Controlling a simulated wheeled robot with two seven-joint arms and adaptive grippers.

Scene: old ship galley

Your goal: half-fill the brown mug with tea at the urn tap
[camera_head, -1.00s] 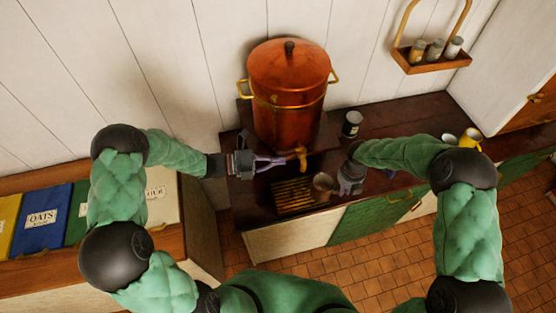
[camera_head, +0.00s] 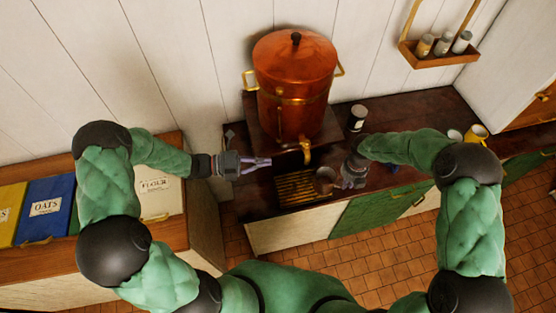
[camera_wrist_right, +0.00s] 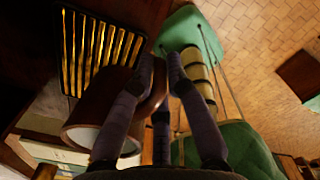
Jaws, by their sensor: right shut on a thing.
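The copper urn (camera_head: 294,85) stands on a dark stand at the back of the counter. Its brass tap (camera_head: 307,152) points forward, above the slatted drip grate (camera_head: 296,187). My right gripper (camera_head: 346,177) is shut on the brown mug (camera_head: 324,181), which is at the grate's right end, a little right of and in front of the tap. The right wrist view shows the mug (camera_wrist_right: 90,135) beside the fingers, with the grate (camera_wrist_right: 98,50) beyond. I cannot tell what is in the mug. My left gripper (camera_head: 262,162) is open and empty, left of the tap and apart from it.
A yellow mug (camera_head: 476,134) and a pale cup (camera_head: 455,135) stand at the counter's right. A spice rack (camera_head: 440,54) hangs on the wall. Labelled bins (camera_head: 47,208) line the left.

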